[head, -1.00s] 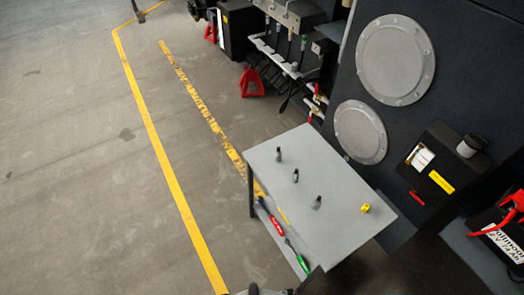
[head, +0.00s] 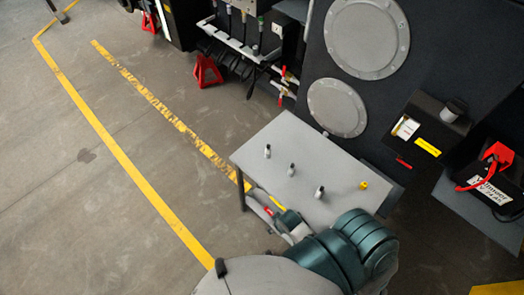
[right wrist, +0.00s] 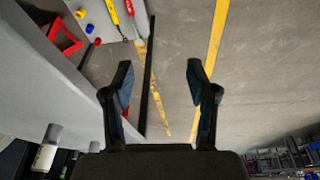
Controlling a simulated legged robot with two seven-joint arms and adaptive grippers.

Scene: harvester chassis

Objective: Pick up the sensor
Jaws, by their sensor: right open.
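Three small white sensors with dark tops stand in a slanting row on the grey table in the head view: the far one (head: 267,151), the middle one (head: 291,170) and the near one (head: 319,192). A white and grey cylinder (right wrist: 46,147), probably one of these sensors, shows at the lower left of the right wrist view. My right gripper (right wrist: 160,72) is open and empty, beside the table edge, with the cylinder outside its fingers. In the head view a teal and grey arm of mine reaches to the table's near-left side; its fingers are not clear there. My left gripper is not in view.
The grey table (head: 300,145) also bears a yellow part (head: 363,185). Its lower shelf (right wrist: 100,15) holds screwdrivers and small coloured parts. The dark chassis wall (head: 370,90) stands behind the table. Open floor lies to the left.

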